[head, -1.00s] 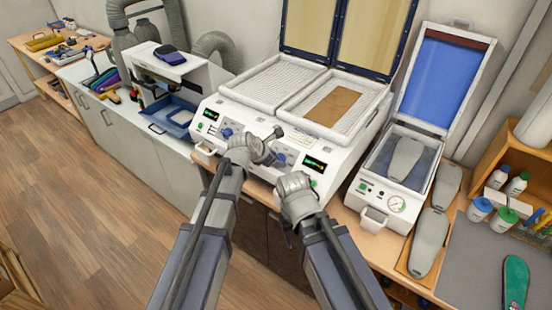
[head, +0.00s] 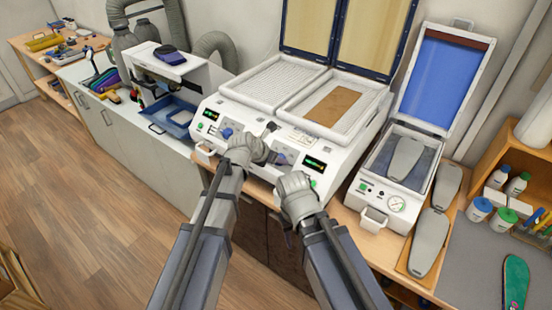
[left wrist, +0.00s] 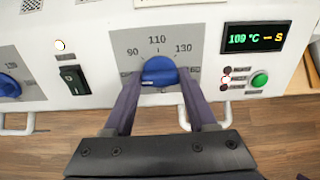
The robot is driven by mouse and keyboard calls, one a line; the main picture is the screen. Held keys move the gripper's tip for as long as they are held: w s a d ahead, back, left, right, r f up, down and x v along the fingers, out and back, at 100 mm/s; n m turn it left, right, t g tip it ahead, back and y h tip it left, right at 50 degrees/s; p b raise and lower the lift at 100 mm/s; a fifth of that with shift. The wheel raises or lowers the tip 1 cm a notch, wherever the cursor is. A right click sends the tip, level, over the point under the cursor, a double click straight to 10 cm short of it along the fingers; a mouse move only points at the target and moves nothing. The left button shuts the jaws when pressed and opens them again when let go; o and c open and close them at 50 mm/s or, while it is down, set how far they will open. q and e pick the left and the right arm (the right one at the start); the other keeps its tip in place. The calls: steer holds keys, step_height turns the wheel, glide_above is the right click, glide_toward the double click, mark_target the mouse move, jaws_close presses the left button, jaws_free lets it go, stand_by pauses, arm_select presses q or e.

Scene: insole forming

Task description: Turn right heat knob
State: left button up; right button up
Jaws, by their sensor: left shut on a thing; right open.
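The right heat knob (left wrist: 160,72) is blue and sits under a dial marked 90, 110 and 130 in the left wrist view. It also shows in the head view (head: 281,159), partly covered by my left arm. My left gripper (left wrist: 162,76) is shut on the knob, one finger on each side. The display (left wrist: 255,37) at its right reads 109 °C. My right gripper (head: 289,234) is open in front of the cabinet, below the machine's front edge. Its fingers are mostly hidden by its wrist and touch nothing that I can see.
The left knob (head: 228,133) is also blue. A black switch (left wrist: 75,79) and a green button (left wrist: 259,80) flank the held knob. The heater's lids (head: 348,35) stand open. A press with a blue sheet (head: 440,80) stands to the right.

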arm_select(q)
steer(key=o, duration=1.4)
steer(key=shift+c, duration=0.2)
steer(key=shift+r, duration=0.1)
steer(key=p+v, duration=0.5)
steer(key=v, duration=0.2)
steer(key=shift+s+a+r+p, duration=0.15)
steer(key=shift+s+r+p, duration=0.05)
steer(key=shift+p, duration=0.2)
